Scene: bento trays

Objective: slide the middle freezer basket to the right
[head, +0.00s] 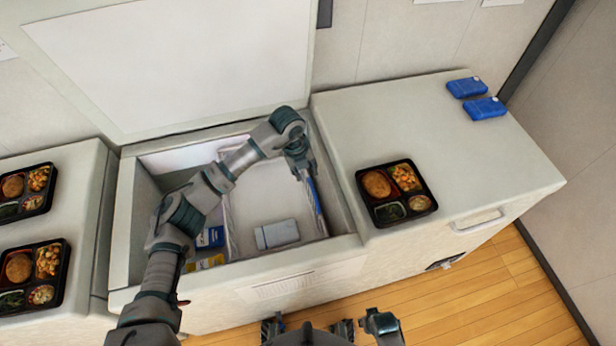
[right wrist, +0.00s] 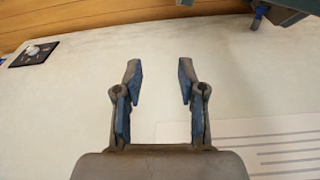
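The freezer (head: 255,266) stands open with its lid up at the back. A pale basket (head: 263,197) sits inside, in the middle to right part of the opening. A light grey box (head: 277,234) lies in its front part. My left gripper (head: 304,172) reaches down at the basket's right side, near the freezer's right inner wall. Its fingers are small and partly hidden, so I cannot tell whether they grip the rim. My right gripper (right wrist: 160,76) is open and empty, before a pale surface with a striped vent or label.
Blue and yellow packs (head: 210,238) lie left of the basket. The right counter (head: 350,130) holds a bento tray (head: 397,193) and two blue packs (head: 484,108). Two more bento trays (head: 30,275) stand on the left counter. My left arm crosses the opening.

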